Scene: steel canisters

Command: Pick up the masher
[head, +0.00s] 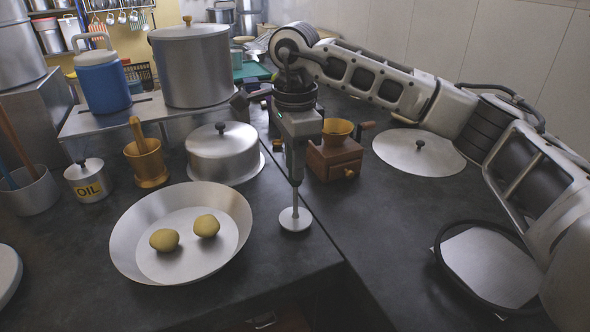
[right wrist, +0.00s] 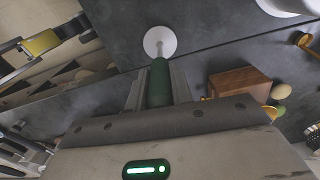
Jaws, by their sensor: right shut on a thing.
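The masher (head: 295,217) has a thin metal rod and a flat round pale disc at its lower end. It hangs upright, disc down, over the dark counter between the wide pan and the wooden grinder. I cannot tell whether the disc touches the counter. My right gripper (head: 297,170) points down and is shut on the masher's handle. In the right wrist view the masher's green handle (right wrist: 159,84) sits between the two fingers, with the disc beyond it. My left gripper is not in view.
A wide metal pan (head: 124,245) with two round dough-like balls lies left of the masher. A wooden grinder (head: 335,160) stands close behind it on the right. A lidded pot (head: 222,157) is behind the pan.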

